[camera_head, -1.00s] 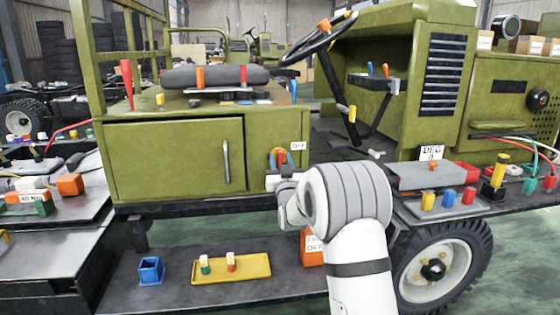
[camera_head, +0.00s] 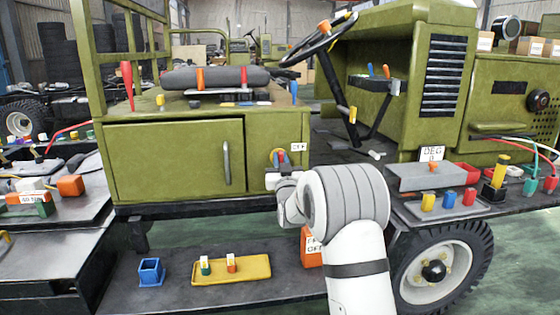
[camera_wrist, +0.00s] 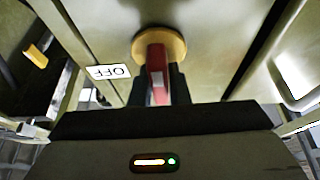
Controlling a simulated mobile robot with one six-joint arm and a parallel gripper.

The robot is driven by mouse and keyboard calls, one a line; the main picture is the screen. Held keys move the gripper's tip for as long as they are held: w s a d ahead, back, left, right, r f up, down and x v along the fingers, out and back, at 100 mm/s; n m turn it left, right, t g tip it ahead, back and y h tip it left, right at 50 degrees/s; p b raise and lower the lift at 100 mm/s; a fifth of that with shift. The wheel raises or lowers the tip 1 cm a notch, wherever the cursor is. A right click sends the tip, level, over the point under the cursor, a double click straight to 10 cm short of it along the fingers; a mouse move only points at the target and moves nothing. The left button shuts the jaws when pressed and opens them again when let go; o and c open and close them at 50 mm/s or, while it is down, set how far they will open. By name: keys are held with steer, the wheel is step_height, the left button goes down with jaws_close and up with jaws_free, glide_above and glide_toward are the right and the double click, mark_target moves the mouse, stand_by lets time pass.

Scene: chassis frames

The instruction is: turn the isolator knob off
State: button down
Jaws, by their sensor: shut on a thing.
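The isolator knob shows in the wrist view as a red handle (camera_wrist: 156,60) on a round yellow plate (camera_wrist: 172,42), fixed to the olive panel. My gripper (camera_wrist: 158,87) is shut on the red handle, with one dark finger on each side of it. A white OFF label (camera_wrist: 109,71) is on the panel beside the knob, upside down in this view. In the head view the OFF label (camera_head: 298,147) is just right of and above the knob's yellow plate (camera_head: 271,157). My arm hides the area below the knob, and the fingertips are small there.
A cabinet door handle (camera_head: 226,162) is left of the knob; a handle (camera_wrist: 301,85) shows at right in the wrist view. The steering wheel (camera_head: 320,40) is above right. Below are a yellow tray (camera_head: 250,277), a blue box (camera_head: 150,271) and an orange box (camera_head: 310,248).

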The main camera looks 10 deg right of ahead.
steer(key=shift+f+n+b, duration=0.1)
steer(key=shift+n+b, duration=0.2)
steer(key=shift+b, duration=0.05)
steer(key=n+y+b, duration=0.2)
steer(key=n+b, duration=0.1)
steer(key=shift+f+n, duration=0.15)
steer(key=shift+n, duration=0.25)
steer(key=n+g+y+b, duration=0.1)
steer(key=n+b, duration=0.1)
steer(key=n, duration=0.1)
steer(key=n+y+b, duration=0.1)
steer(key=n+y, duration=0.1)
steer(key=n, duration=0.2)
steer(key=shift+a+g+y+b, duration=0.15)
steer(key=shift+g+y+b, duration=0.15)
steer(key=shift+g+b, duration=0.1)
steer(key=n+g, duration=0.1)
steer(key=n, duration=0.2)
steer(key=n+g+y, duration=0.1)
steer(key=n, duration=0.2)
steer(key=n+g+p, duration=0.1)
steer(key=n+g, duration=0.1)
steer(key=n, duration=0.2)
steer(key=shift+a+n, duration=0.1)
steer(key=shift+n, duration=0.3)
steer(key=shift+f, duration=0.1)
steer(key=c, duration=1.4)
jaws_free()
